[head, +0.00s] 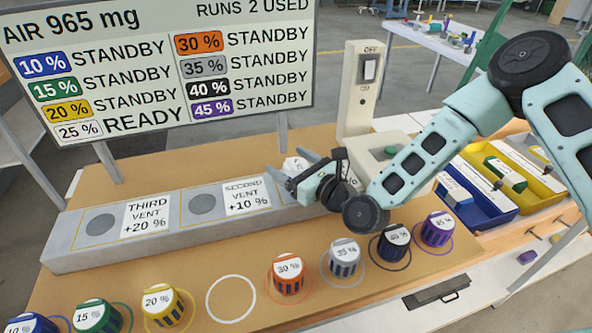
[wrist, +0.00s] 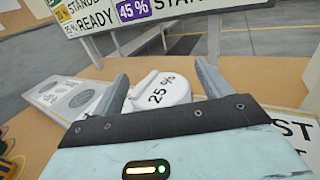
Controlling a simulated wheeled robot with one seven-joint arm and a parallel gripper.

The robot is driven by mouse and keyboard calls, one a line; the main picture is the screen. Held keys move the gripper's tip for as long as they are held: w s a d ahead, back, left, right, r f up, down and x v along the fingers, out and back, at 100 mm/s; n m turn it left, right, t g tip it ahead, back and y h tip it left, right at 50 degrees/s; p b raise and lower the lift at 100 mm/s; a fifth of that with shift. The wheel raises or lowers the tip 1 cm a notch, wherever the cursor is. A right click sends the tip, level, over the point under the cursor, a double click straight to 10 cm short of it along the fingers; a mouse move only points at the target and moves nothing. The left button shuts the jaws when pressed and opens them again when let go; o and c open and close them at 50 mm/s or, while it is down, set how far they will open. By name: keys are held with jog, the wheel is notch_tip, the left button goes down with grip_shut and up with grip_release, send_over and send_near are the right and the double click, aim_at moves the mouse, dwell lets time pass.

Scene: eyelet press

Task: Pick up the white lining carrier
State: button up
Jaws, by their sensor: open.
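The white lining carrier (wrist: 160,90), labelled 25 %, stands between the fingers of my gripper (wrist: 161,72) in the wrist view, its lower part hidden by the gripper body. In the head view a bit of the white carrier (head: 296,164) shows at the right part of the grey vent block (head: 70,258), mostly behind my gripper (head: 290,163). My gripper is open, with one finger on either side of the carrier. I cannot tell whether the fingers touch it.
Several coloured carriers, such as the orange one (head: 288,275), stand in a front row beside an empty white ring (head: 232,299). The sign board (head: 160,60) reads 25 % READY. A switch post (head: 357,95) stands behind my gripper. Blue (head: 478,205) and yellow (head: 535,185) bins are right.

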jog(key=shift+w+a, duration=0.2)
jog(key=shift+w, duration=0.05)
jog(key=c, duration=1.2)
